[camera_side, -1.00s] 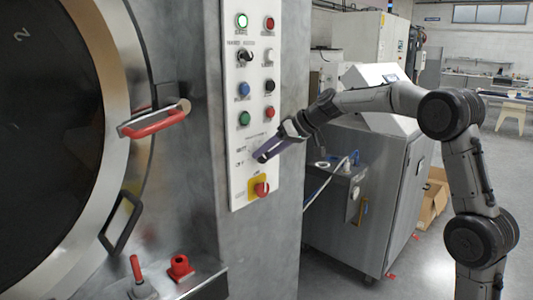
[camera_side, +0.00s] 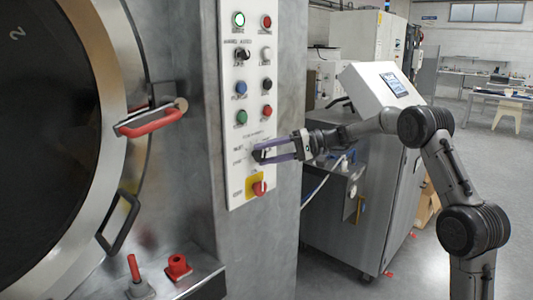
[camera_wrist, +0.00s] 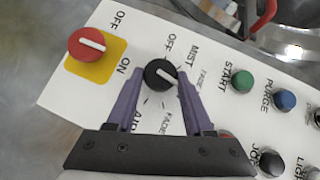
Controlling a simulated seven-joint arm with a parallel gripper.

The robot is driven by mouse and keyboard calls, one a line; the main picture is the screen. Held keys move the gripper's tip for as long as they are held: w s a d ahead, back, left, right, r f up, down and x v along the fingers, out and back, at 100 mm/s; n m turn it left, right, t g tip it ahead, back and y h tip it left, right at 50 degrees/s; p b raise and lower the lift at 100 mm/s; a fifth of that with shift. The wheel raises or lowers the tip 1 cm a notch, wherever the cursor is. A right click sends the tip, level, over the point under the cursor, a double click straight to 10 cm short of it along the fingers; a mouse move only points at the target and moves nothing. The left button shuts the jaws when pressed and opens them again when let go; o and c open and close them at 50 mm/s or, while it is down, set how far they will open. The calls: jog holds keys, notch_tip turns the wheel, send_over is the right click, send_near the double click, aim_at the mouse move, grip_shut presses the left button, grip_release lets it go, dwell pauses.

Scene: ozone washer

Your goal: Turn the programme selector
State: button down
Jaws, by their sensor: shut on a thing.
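The programme selector is a round black knob with a pale pointer line; it shows in the wrist view (camera_wrist: 160,75) between my fingertips, with the labels OFF, MIST, FADE and AIR around it. In the wrist view its pointer line is aimed to the lower right, near one finger. My gripper (camera_wrist: 160,88) has purple fingers, one on each side of the knob, and is shut on it. In the side view my gripper (camera_side: 264,152) reaches the panel from the right, and its fingertips mostly hide the knob.
The white control panel (camera_side: 229,130) carries a red switch on a yellow plate (camera_side: 257,186) just below the selector. A green button (camera_side: 241,117), a blue button (camera_side: 240,88) and other buttons sit above. A red door handle (camera_side: 152,122) is at the left.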

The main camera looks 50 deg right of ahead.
jog(key=shift+f+m+t+y, duration=0.1)
jog(key=shift+m+t+y, duration=0.2)
jog(key=shift+m+y, duration=0.15)
dwell(0.4)
jog(key=shift+c, duration=1.6)
grip_release()
jog(key=v, duration=1.4)
jog(key=shift+f, duration=0.1)
